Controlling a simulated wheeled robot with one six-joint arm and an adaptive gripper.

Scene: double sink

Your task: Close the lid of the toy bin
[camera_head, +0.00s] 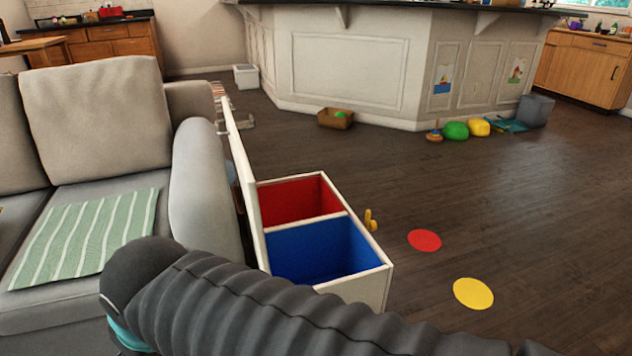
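The toy bin (362,289) is a white box on the floor beside the sofa's arm. It shows a red compartment at the back and a blue one at the front, both looking empty, with a white divider between them. The bin's lid (242,165) appears as a thin white panel standing up along the bin's left side, next to the sofa arm, seen almost edge-on. My dark ribbed arm crosses the bottom of the view in front of the bin and hides its lower front. My gripper is out of view.
The grey sofa (205,190) with a striped green cloth (85,238) is close on the left. A red disc (424,240) and a yellow disc (473,293) lie right of the bin. Toys and a brown box (335,120) lie by the counter (345,70). Open floor lies to the right.

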